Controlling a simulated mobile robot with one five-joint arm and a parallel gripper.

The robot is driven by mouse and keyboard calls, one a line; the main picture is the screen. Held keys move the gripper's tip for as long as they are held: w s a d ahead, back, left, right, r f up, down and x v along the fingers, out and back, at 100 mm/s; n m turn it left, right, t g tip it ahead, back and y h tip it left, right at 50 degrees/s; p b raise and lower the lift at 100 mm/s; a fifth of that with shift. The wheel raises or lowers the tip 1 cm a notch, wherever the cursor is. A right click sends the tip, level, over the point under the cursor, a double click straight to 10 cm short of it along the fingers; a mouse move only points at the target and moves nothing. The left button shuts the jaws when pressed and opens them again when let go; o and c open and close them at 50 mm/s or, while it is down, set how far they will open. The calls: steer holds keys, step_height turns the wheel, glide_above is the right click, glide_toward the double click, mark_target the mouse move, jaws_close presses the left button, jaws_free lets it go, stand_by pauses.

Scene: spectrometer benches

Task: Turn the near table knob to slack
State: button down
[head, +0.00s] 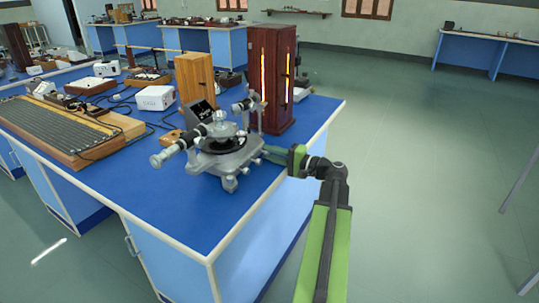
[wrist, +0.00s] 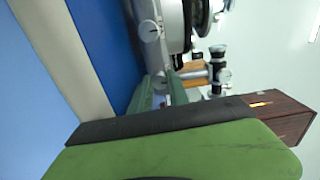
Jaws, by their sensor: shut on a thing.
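The grey metal spectrometer (head: 228,155) stands on the blue bench top near its right edge, with its round table and black disc in the middle and telescope tubes to the left and back. My gripper (head: 272,154) reaches in from the right and meets the right side of the spectrometer's base. In the wrist view my green gripper fingers (wrist: 170,88) close at a small grey metal knob (wrist: 158,80) at the side of the instrument. The fingers cover most of this knob, so its turn position cannot be told.
A dark red wooden lamp housing (head: 271,80) with a lit slit stands just behind the spectrometer. A lighter wooden box (head: 194,78), a white box (head: 155,97) and a long ribbed board (head: 62,130) lie farther left. The floor (head: 430,190) to the right is clear.

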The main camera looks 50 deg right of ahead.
steer(key=shift+a+n, duration=0.1)
steer(key=shift+n, duration=1.1)
steer(key=c, duration=1.3)
jaws_free()
steer(key=shift+o, duration=0.2)
